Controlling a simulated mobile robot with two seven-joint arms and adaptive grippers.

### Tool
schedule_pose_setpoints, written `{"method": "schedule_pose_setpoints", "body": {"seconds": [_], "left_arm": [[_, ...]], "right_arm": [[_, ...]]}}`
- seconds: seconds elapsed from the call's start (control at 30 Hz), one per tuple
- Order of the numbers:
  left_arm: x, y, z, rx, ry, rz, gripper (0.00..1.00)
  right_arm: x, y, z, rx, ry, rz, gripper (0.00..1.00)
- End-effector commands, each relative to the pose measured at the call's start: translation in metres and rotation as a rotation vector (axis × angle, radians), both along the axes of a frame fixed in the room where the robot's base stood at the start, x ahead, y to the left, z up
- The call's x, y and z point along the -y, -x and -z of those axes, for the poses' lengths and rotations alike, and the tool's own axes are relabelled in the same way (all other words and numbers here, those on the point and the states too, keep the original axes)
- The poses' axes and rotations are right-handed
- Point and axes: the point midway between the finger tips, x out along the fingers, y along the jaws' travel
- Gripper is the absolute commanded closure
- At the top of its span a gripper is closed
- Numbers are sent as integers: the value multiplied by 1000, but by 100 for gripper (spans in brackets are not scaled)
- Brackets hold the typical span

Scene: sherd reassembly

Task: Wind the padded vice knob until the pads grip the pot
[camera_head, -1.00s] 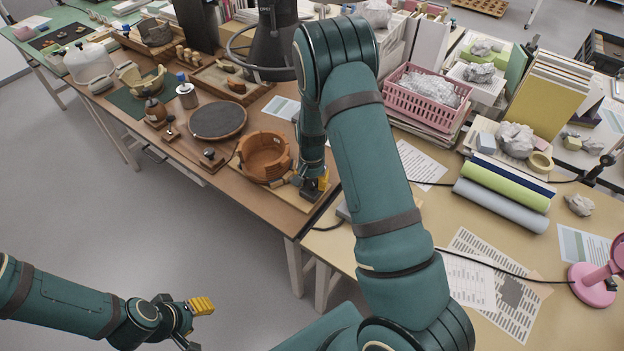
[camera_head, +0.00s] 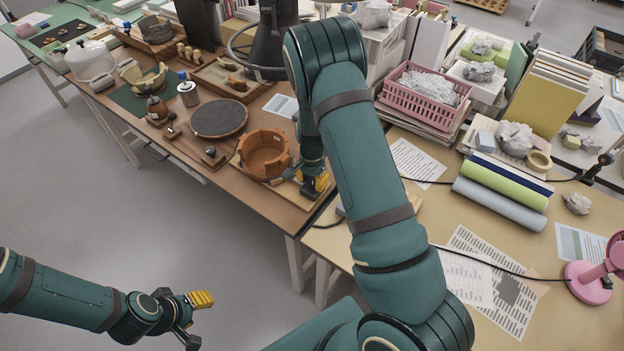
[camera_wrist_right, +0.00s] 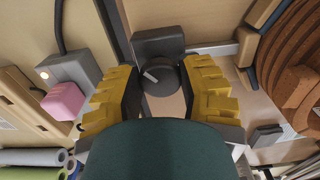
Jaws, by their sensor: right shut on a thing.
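The pot (camera_head: 264,154) is a ringed, orange-brown vessel with an uneven rim, standing on a light board near the table's front edge. It shows in part at the right of the right wrist view (camera_wrist_right: 298,72). My right gripper (camera_head: 314,186) is beside the pot, on its right. In the right wrist view its yellow fingers (camera_wrist_right: 160,98) are closed around the dark round vice knob (camera_wrist_right: 160,76), which has a pale mark. A dark block (camera_wrist_right: 158,42) is behind the knob. The pads' contact with the pot cannot be told. My left gripper (camera_head: 196,320) is open and empty over the floor.
A dark round turntable (camera_head: 219,118) is left of the pot. A grey box with a lit lamp (camera_wrist_right: 70,78) and a pink block (camera_wrist_right: 64,101) are left of my right gripper. The right-hand table (camera_head: 400,215) holds papers and rolls. Open floor lies front left.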

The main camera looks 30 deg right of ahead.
Motion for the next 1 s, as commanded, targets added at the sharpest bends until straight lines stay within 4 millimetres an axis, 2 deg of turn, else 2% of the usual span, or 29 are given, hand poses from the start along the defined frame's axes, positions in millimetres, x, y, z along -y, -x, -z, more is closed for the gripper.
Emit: {"method": "schedule_pose_setpoints", "body": {"seconds": [0.1, 0.13, 0.2, 0.5, 0.63, 0.77, 1.0], "left_arm": [[0, 0, 0, 0, 0, 0, 53], [0, 0, 0, 0, 0, 0, 53], [0, 0, 0, 0, 0, 0, 53], [0, 0, 0, 0, 0, 0, 53], [0, 0, 0, 0, 0, 0, 53], [0, 0, 0, 0, 0, 0, 53], [0, 0, 0, 0, 0, 0, 53]], "right_arm": [[-1, 2, 2, -6, -2, 0, 96], [-1, 2, 2, -6, -2, 0, 54], [-1, 2, 2, -6, -2, -1, 30], [0, 1, 0, -1, -1, -1, 28], [-1, 0, -7, 1, -1, -2, 28], [0, -1, -27, 3, 0, -1, 28], [-1, 0, -76, 3, 0, -2, 28]]}}
